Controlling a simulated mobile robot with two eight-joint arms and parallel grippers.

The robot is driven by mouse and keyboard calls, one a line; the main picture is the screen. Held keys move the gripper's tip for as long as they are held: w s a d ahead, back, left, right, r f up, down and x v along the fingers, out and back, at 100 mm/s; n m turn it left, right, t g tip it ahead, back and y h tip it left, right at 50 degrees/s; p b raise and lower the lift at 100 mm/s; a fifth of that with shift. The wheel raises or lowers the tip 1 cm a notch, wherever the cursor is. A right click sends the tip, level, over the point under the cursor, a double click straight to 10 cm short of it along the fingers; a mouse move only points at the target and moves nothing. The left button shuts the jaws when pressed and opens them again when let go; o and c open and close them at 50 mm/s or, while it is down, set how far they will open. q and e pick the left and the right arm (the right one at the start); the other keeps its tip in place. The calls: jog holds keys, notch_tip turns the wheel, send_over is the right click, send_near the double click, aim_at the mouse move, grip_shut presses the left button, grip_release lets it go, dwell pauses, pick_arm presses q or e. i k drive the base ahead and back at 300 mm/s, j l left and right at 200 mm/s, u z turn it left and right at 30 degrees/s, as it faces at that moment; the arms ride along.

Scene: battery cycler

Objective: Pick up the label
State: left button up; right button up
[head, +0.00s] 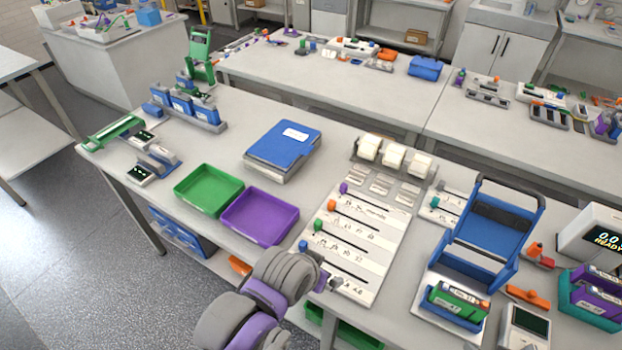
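A dispenser with several white label rolls (393,155) stands at the middle of the table. Small pale labels (381,184) lie in rows just in front of it; their print is too small to read. Which one is the task's label, I cannot tell. My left gripper (328,282) is at the table's front edge, by the lower left corner of a white printed board (365,262), well apart from the labels. Its fingers are small and dark, and their opening is unclear. My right gripper is not in view.
A green tray (209,189), a purple tray (259,216) and a blue binder (283,146) lie left of the labels. Coloured pegs stand along the board's left side. A blue carrier (492,235) with a raised handle stands right. Bare table lies between binder and board.

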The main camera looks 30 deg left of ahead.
aim_at(354, 177)
jog(key=k+j+u, duration=0.1)
jog(key=u, duration=0.15)
jog(key=k+j+u, duration=0.1)
jog(key=j+u, duration=0.15)
jog(key=i+j+u, duration=0.25)
jog(key=j+u, duration=0.15)
jog(key=i+j+u, duration=0.3)
jog(key=u, duration=0.15)
